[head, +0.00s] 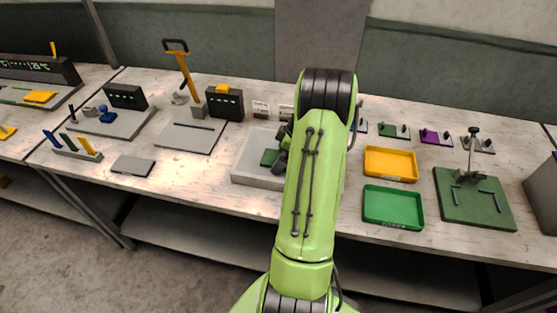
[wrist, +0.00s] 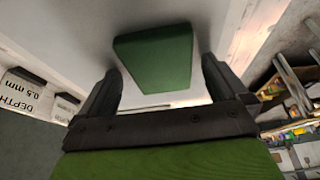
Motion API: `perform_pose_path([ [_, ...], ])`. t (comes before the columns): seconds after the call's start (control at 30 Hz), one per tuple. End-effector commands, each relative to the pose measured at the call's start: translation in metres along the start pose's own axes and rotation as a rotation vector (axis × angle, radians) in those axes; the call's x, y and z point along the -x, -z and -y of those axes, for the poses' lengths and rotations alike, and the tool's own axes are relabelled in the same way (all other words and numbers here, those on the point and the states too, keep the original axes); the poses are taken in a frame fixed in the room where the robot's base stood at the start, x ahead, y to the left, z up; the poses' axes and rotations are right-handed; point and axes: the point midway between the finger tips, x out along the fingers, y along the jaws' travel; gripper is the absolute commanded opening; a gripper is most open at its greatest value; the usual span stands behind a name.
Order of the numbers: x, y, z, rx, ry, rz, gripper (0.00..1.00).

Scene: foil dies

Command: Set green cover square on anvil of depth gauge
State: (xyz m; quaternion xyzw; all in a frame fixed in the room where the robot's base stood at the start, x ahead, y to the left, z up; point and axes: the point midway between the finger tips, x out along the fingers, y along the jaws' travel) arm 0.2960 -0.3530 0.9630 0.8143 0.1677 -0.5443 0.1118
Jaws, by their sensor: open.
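A small green block, which looks like the green cover (head: 268,158), lies on a pale flat slab (head: 246,165) at mid-bench. In the wrist view the green cover (wrist: 153,58) shows between my fingertips. My gripper (wrist: 160,72) is open, one finger on each side; a gap shows at the right finger, and the left finger looks very close to the cover. In the head view my gripper (head: 282,156) is partly hidden by my arm. A device with a post on a green base (head: 480,210) stands at the right; I cannot tell which device is the depth gauge.
A yellow tray (head: 391,164) and a green tray (head: 393,207) lie right of my arm. Small coloured dies (head: 436,137) stand behind them. A press with a yellow lever (head: 186,70) and a black display box (head: 225,104) stand left. A depth label (wrist: 28,95) shows in the wrist view.

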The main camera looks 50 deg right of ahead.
Motion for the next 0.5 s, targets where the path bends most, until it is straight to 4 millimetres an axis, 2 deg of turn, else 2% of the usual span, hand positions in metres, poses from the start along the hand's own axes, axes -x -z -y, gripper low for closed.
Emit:
perform_pose_path([
  [0.17, -0.0003, 0.0001, 0.0001, 0.000, 0.000, 0.000, 1.00],
  [0.5, 0.0002, 0.0000, 0.0000, 0.000, 0.000, 0.000, 0.49],
])
